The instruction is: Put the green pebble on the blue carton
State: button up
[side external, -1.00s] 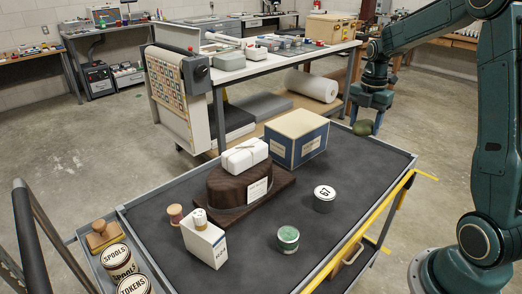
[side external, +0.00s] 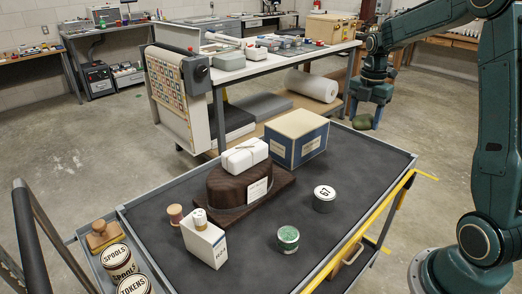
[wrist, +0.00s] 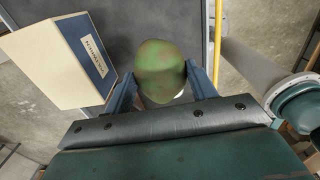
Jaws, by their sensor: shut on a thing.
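The green pebble (side external: 362,122) is mottled green and brown. It hangs in my gripper (side external: 366,112), which is shut on it, up beyond the cart's back right corner. In the wrist view the pebble (wrist: 160,70) sits between the two blue fingers of my gripper (wrist: 160,82). The blue carton (side external: 297,138), with a cream top and a white label, stands at the back of the cart, to the left of my gripper. In the wrist view the carton (wrist: 62,58) is at the upper left, apart from the pebble.
A dark wooden block (side external: 228,187) bearing a white wrapped parcel (side external: 245,155) stands beside the carton. The cart top (side external: 365,170) also holds a white tin (side external: 325,199), a green-topped tin (side external: 288,239), a small white box (side external: 205,243) and a spool (side external: 175,215). The cart's right side is clear.

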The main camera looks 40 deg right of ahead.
jog(key=w+r, duration=0.6)
jog(key=w, duration=0.6)
notch_tip(320, 180, up, 7)
send_over(294, 130)
dwell(0.3)
jog(key=shift+f, duration=0.1)
jog(key=shift+f, duration=9.85)
jog(key=shift+f, duration=0.15)
jog(key=o, duration=1.2)
jog(key=shift+o, duration=0.2)
